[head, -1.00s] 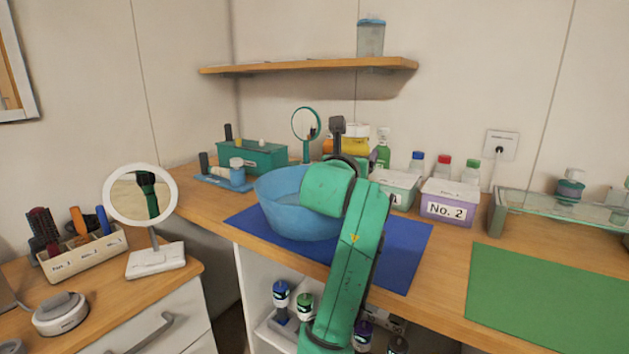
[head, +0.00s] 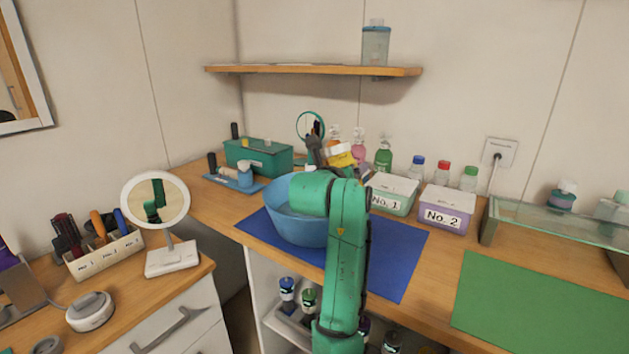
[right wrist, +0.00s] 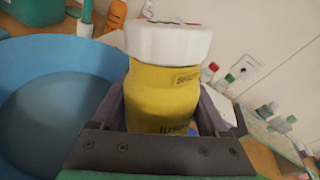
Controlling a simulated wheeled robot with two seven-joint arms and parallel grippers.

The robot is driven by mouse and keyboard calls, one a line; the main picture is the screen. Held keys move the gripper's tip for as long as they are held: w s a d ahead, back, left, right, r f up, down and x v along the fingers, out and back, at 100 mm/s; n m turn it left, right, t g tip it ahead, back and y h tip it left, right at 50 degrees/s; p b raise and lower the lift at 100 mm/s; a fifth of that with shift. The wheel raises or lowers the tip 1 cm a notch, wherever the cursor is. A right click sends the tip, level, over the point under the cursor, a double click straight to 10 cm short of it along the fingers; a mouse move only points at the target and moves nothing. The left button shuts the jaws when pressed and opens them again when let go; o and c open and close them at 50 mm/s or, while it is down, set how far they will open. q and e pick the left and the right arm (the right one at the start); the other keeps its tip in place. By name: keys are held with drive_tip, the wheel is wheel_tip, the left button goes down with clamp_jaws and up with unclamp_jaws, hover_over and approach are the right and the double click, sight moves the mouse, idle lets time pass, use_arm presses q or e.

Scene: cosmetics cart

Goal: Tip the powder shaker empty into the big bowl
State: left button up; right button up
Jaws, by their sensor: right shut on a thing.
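The powder shaker is a yellow jar (right wrist: 162,92) with a white cap (right wrist: 168,42). My right gripper (right wrist: 165,105) is shut around its body, a finger on each side. In the head view the shaker (head: 342,160) shows partly behind my green arm, above the far right side of the bowl, and looks tilted. The big blue bowl (head: 289,228) stands on a blue mat (head: 398,262). In the right wrist view the bowl (right wrist: 22,62) is left of the shaker. No powder is seen falling. My left gripper is not in view.
Boxes No. 1 (head: 391,196) and No. 2 (head: 446,209) stand right of the bowl, with several bottles behind. A teal box (head: 257,157) and a round mirror (head: 309,124) stand behind and to the left. A shelf (head: 300,70) hangs above. The green mat (head: 545,305) is clear.

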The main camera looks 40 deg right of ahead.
drive_tip(key=n+g+p, duration=0.1)
drive_tip(key=p, duration=0.2)
drive_tip(key=w+n+g+p, duration=0.1)
drive_tip(key=p, duration=0.2)
drive_tip(key=n+y+p, duration=0.1)
drive_tip(key=n+p, duration=0.1)
drive_tip(key=p, duration=0.2)
drive_tip(key=shift+w+r+g, duration=0.15)
drive_tip(key=shift+r+g, duration=0.2)
drive_tip(key=shift+g, duration=0.05)
drive_tip(key=f+n+g+p, duration=0.1)
drive_tip(key=p, duration=0.1)
drive_tip(key=w+f+n+g+p, duration=0.1)
drive_tip(key=f+n+p, duration=0.1)
drive_tip(key=p, duration=0.1)
drive_tip(key=shift+w+f+g, duration=0.1)
drive_tip(key=shift+w+g, duration=0.1)
drive_tip(key=shift+g, duration=0.2)
drive_tip(key=shift+f+n+g+p, duration=0.35)
drive_tip(key=shift+n+p, duration=0.35)
drive_tip(key=shift+p, duration=0.35)
drive_tip(key=shift+w+r+g+p, duration=0.1)
drive_tip(key=shift+g+p, duration=0.25)
drive_tip(key=shift+p, duration=0.25)
drive_tip(key=shift+r+n+p, duration=0.25)
drive_tip(key=shift+n+p, duration=0.25)
drive_tip(key=shift+p, duration=0.15)
